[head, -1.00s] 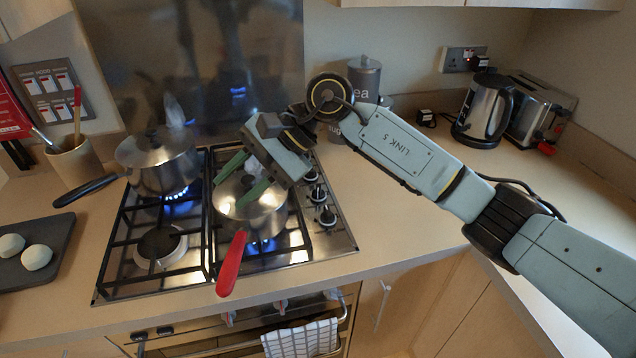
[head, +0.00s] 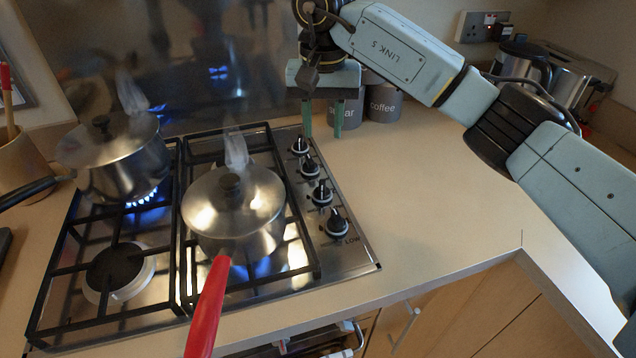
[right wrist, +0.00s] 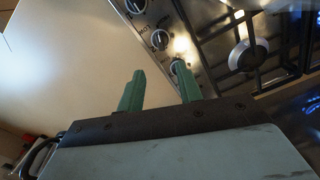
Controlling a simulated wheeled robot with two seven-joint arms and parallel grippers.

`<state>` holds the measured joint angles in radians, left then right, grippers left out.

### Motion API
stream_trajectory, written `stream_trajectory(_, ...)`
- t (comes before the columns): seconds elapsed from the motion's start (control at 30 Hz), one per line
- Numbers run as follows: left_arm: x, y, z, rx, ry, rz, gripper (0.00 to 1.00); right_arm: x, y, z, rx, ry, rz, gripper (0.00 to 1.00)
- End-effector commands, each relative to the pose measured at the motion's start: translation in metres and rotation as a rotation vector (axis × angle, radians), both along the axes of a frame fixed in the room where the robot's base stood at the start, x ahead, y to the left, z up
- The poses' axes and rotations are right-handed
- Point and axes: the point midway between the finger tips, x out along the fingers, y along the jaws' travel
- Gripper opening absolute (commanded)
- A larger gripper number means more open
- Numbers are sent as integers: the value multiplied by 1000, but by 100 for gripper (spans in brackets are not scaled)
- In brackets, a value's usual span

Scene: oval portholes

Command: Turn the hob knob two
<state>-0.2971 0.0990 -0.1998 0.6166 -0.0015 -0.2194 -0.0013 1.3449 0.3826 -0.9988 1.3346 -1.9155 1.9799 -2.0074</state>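Several black hob knobs stand in a row on the steel hob's right side: the rearmost (head: 299,145), the second from the back (head: 308,167), the third (head: 321,193) and the front one (head: 336,223). In the right wrist view, the fingers (right wrist: 157,75) are spread apart, and one fingertip overlaps a knob (right wrist: 177,68); contact cannot be told. Another knob (right wrist: 160,39) shows beyond the fingers. My left gripper is not in view.
A steaming lidded pan (head: 235,205) with a red handle stands over a blue flame beside the knobs. Another steaming pan (head: 115,160) is over a flame at rear left. Canisters (head: 383,103) stand behind the gripper. The counter (head: 430,190) right of the hob is clear.

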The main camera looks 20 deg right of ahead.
Motion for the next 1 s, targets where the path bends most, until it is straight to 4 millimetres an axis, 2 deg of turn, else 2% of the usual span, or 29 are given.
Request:
stream_trajectory(0.03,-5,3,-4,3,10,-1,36,0,0,-5,0,0,0,35)
stream_trajectory(0.17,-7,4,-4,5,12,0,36,0,0,-15,2,2,1,35)
stream_trajectory(0.5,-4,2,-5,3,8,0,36,-2,0,-85,3,4,0,35)
stream_trajectory(0.7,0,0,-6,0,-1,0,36,-1,1,-118,4,2,0,35)
stream_trajectory(0.83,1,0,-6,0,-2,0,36,-1,1,-130,3,1,0,35)
stream_trajectory(1.0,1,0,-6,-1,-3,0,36,-1,0,-136,2,-1,0,35)
